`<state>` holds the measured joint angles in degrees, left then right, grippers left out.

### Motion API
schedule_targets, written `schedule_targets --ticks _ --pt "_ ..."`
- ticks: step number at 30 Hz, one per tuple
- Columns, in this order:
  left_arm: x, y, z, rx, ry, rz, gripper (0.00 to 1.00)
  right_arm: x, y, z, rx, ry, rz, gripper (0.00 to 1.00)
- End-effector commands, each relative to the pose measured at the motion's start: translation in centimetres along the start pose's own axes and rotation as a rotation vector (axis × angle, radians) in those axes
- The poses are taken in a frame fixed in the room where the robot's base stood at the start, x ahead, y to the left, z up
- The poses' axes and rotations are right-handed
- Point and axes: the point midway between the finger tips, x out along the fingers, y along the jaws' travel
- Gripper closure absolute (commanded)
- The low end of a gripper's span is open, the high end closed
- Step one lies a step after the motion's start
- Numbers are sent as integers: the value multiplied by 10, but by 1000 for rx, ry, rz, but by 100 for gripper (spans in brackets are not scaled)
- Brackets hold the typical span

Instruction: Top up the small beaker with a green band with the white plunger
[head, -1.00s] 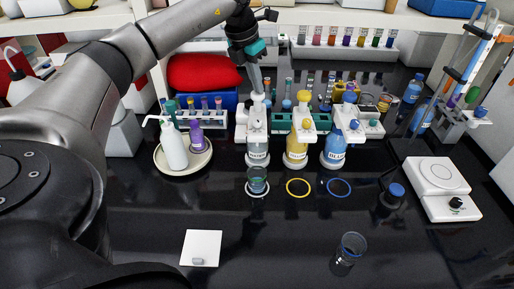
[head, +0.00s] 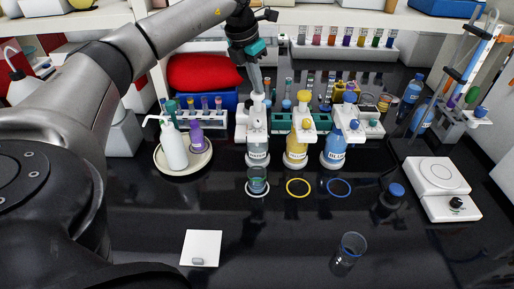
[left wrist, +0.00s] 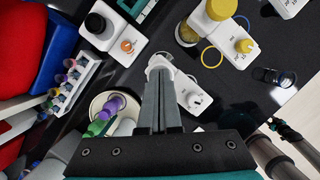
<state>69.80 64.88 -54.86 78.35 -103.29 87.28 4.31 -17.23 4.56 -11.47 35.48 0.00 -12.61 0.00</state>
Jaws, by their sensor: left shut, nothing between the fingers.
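The small beaker (head: 258,180) stands upright on a white ring below the leftmost dispenser and holds some liquid; its tint looks green-teal. The dispenser bottle with the white plunger (head: 257,106) stands right behind it. My left gripper (head: 257,88) is shut and empty, its fingertips pointing down at the top of the white plunger; contact is hard to tell. In the left wrist view the shut fingers (left wrist: 159,70) cover part of the white dispenser head (left wrist: 194,97), and I cannot make out the beaker. My right gripper is not in view.
A yellow dispenser (head: 298,135) and a blue dispenser (head: 336,145) stand to the right, with a yellow ring (head: 298,188) and a blue ring (head: 339,187) before them. A wash bottle (head: 173,148) is left. Another beaker (head: 350,249) stands front right.

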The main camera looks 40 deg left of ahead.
Motion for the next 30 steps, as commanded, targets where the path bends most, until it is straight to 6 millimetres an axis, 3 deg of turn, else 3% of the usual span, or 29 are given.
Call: schedule_targets --ticks 30 --pt "20 0 -7 1 5 0 100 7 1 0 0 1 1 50"
